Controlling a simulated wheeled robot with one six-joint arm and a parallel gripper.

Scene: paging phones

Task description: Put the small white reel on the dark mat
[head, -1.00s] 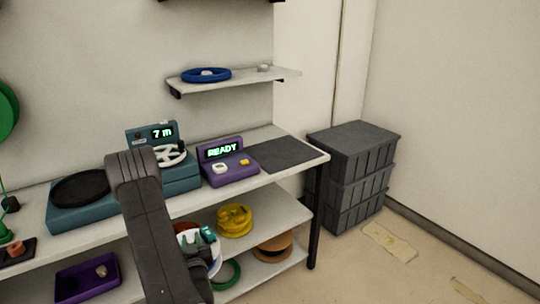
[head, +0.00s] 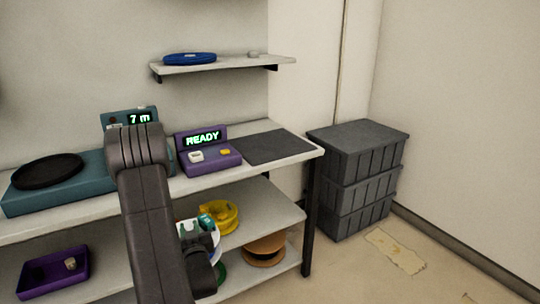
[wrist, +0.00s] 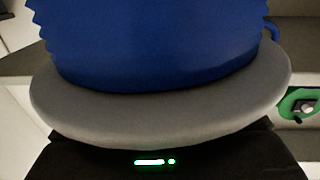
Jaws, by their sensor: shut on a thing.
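The dark mat (head: 280,147) lies flat and bare at the right end of the bench top, right of the purple READY device. In the head view my gripper (head: 198,238) is low, in front of the lower shelf, largely hidden by my arm. It is shut on the small white reel (head: 186,233), a pale round rim with teal parts beside it. In the wrist view a broad pale grey rim (wrist: 160,118) and a blue ridged body fill the picture. The fingertips do not show there. The gripper is left of the mat and below it.
The purple device (head: 209,151) stands left of the mat. A wall shelf (head: 225,63) hangs above. Grey crates (head: 350,185) stand right of the bench.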

